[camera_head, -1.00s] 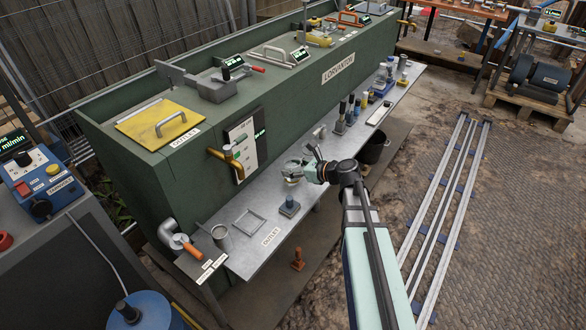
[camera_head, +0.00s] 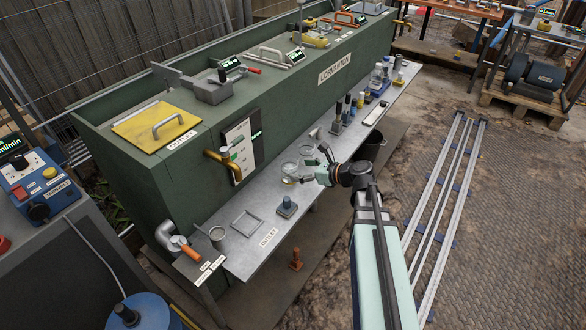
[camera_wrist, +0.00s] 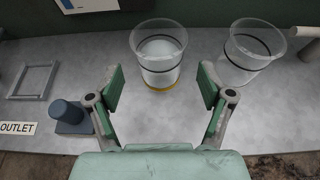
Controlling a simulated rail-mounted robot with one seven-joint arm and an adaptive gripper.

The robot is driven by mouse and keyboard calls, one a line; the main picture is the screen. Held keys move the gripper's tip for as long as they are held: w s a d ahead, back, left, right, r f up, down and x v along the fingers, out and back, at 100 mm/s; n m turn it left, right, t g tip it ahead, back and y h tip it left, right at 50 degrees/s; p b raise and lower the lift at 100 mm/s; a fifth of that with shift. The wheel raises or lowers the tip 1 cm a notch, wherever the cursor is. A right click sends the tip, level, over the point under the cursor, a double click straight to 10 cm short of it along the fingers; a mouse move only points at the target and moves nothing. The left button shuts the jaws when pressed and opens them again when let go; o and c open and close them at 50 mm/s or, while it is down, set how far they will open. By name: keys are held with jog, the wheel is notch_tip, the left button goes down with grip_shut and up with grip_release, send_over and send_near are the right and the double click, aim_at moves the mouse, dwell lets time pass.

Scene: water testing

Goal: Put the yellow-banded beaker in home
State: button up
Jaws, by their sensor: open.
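The yellow-banded beaker (camera_wrist: 158,50), clear glass with a yellow band at its base, stands upright on the grey bench in the wrist view. It also shows in the head view (camera_head: 290,168). My gripper (camera_wrist: 162,85) is open, with its two green-padded fingers apart. In the picture the beaker lies beyond and between the fingertips, with no visible contact. In the head view my gripper (camera_head: 312,166) is beside the beaker, on its right. No place marked as home is readable; a square metal frame (camera_wrist: 35,81) lies empty on the bench to the left.
A second clear beaker (camera_wrist: 252,50) with a dark band stands close on the right. A blue-grey stopper-like block (camera_wrist: 70,117) is left of my gripper, near the OUTLET label (camera_wrist: 17,128). The green tank wall (camera_head: 290,110) runs behind the bench. Several bottles stand farther along it.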

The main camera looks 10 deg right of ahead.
jog(key=v, duration=0.6)
jog(key=shift+s+d, duration=0.15)
jog(key=shift+s, duration=0.05)
jog(key=shift+r, duration=0.1)
